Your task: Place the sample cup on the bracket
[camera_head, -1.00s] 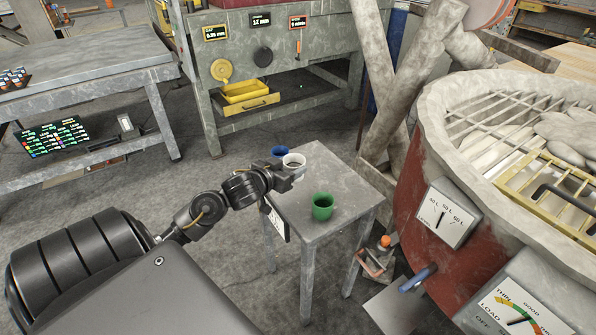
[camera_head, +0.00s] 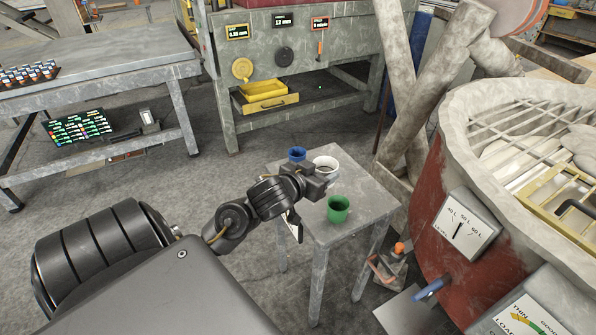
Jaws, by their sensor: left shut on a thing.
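A white cup (camera_head: 326,163) shows above the small grey table (camera_head: 365,193), upright with its open top facing up. My left gripper (camera_head: 319,181) is shut on it, and the gripper hides the cup's lower part. I cannot tell how far the cup is above the table. A blue cup (camera_head: 297,154) is just left of the white cup, partly hidden by it and my arm. A green cup (camera_head: 338,209) stands on the table's near part, in front of my gripper. I cannot clearly make out the bracket. My right gripper is out of view.
A large red and white vat (camera_head: 440,180) with a slatted top and dial panel (camera_head: 466,224) stands right of the table. An orange-topped item (camera_head: 399,248) is low between them. A workbench with a yellow tray (camera_head: 265,95) is behind. The table's right part is clear.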

